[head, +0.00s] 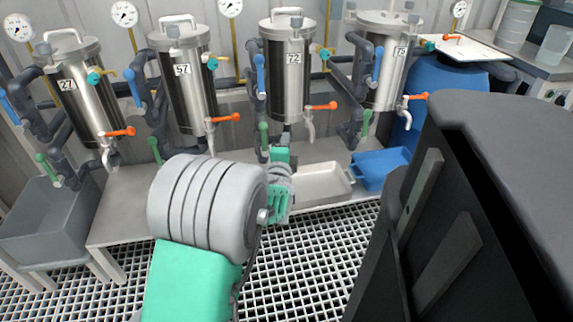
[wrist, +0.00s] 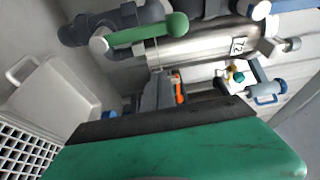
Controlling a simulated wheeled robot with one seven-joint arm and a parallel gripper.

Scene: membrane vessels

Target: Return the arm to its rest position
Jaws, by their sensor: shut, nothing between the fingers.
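My arm reaches forward in the head view, its green and grey links in the lower middle. My gripper (head: 284,140) is at the arm's far end, in front of the lower part of the steel vessel labelled 72 (head: 288,85). In the wrist view my gripper (wrist: 157,88) shows as grey fingers beyond the green hand. The fingers are shut and hold nothing. Vessel 72 (wrist: 190,48) lies across the top of that view, with a green-handled valve (wrist: 150,32) close by. Whether the fingers touch any pipe I cannot tell.
Vessels 27 (head: 88,95), 57 (head: 187,90) and 75 (head: 384,70) stand along the wall with orange, blue and green valve handles. A white tray (head: 318,198), blue tray (head: 378,165) and grey bin (head: 40,232) sit below. Grating (head: 315,260) covers the floor.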

